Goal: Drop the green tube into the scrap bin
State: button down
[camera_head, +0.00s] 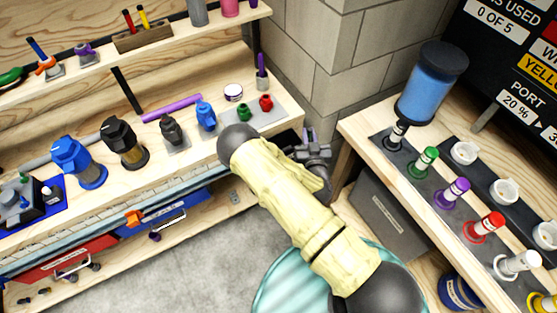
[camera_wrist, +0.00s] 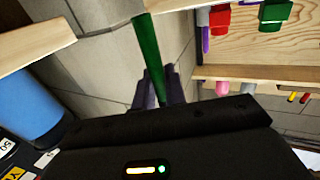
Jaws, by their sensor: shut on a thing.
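The green tube (camera_wrist: 150,50) is a long dark green rod in the wrist view. It stands up from between the two dark purple fingers of my gripper (camera_wrist: 158,88), which is shut on it. In the head view my gripper (camera_head: 310,140) is in the gap between the left bench and the right bench, near the block wall corner; the tube cannot be made out there. A grey box with a small label (camera_head: 388,208) stands under the right bench, below and right of my gripper. I cannot tell whether it is the scrap bin.
The left bench (camera_head: 215,150) holds blue, black, green and red fittings and a purple tube (camera_head: 172,108). The right bench (camera_head: 350,122) holds a blue canister (camera_head: 432,85) and several coloured fittings. A blue can (camera_head: 458,290) stands below it. Grey floor (camera_head: 205,270) is clear at lower left.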

jog(key=w+a+f+n+y+b, duration=0.2)
jog(key=w+a+y+b, duration=0.1)
jog(key=a+b, duration=0.4)
jog(key=shift+w+a+g+b, duration=0.4)
jog(key=shift+w+a, duration=0.1)
jog(key=shift+w, duration=0.35)
notch_tip(320, 180, down, 6)
jog(key=b, duration=0.4)
jog(key=shift+b, duration=0.3)
jog(key=c, duration=1.4)
grip_release()
jog(key=shift+o, duration=0.2)
jog(key=shift+s+d, duration=0.1)
jog(key=shift+s, duration=0.05)
